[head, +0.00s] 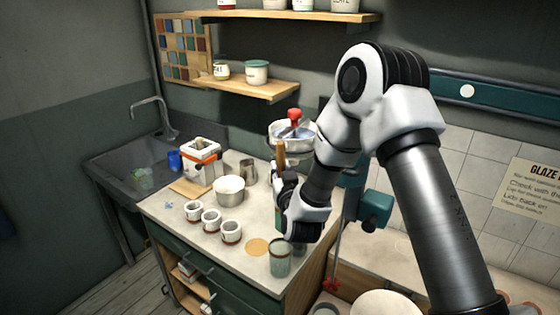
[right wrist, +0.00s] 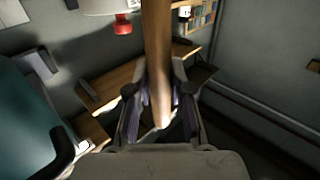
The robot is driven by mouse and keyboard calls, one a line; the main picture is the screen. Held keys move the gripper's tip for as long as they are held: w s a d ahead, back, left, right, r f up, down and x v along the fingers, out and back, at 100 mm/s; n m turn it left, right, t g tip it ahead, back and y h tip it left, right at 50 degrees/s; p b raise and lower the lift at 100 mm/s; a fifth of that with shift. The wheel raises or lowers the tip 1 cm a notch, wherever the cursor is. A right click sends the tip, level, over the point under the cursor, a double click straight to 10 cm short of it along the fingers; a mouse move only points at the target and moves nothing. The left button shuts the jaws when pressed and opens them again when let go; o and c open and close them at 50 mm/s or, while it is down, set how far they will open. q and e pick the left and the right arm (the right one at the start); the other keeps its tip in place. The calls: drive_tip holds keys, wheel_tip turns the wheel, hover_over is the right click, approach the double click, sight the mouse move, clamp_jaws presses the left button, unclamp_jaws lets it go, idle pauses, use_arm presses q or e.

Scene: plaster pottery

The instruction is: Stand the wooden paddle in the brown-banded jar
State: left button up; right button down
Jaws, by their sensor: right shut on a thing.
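My right gripper (head: 284,178) is shut on the wooden paddle (head: 281,153), which stands about upright above the worktop. In the right wrist view the paddle (right wrist: 157,60) passes between the two fingers (right wrist: 160,105). A grey-green jar (head: 280,262) stands at the worktop's front right, below the gripper and apart from it. Another jar (head: 300,249) is partly hidden behind it by my right arm. I cannot clearly make out a brown band on either. My left gripper is not in view.
Several white cups with brown bases (head: 211,221) stand left of a round tan disc (head: 257,246). The front left of the worktop (head: 165,215) is mostly clear.

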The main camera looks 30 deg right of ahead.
drive_tip(key=f, duration=0.2)
drive_tip(key=w+f, duration=0.1)
drive_tip(key=f, duration=0.1)
drive_tip(key=shift+d, duration=0.15)
drive_tip(key=shift+s+f, duration=0.1)
drive_tip(key=shift+f, duration=0.25)
drive_tip(key=f+b, duration=0.2)
drive_tip(key=b, duration=0.1)
drive_tip(key=shift+s+f, duration=0.25)
drive_tip(key=shift+f, duration=0.05)
drive_tip(key=shift+w+f+b, duration=0.15)
drive_tip(key=shift+f+b, duration=2.2)
drive_tip(key=shift+f, duration=0.55)
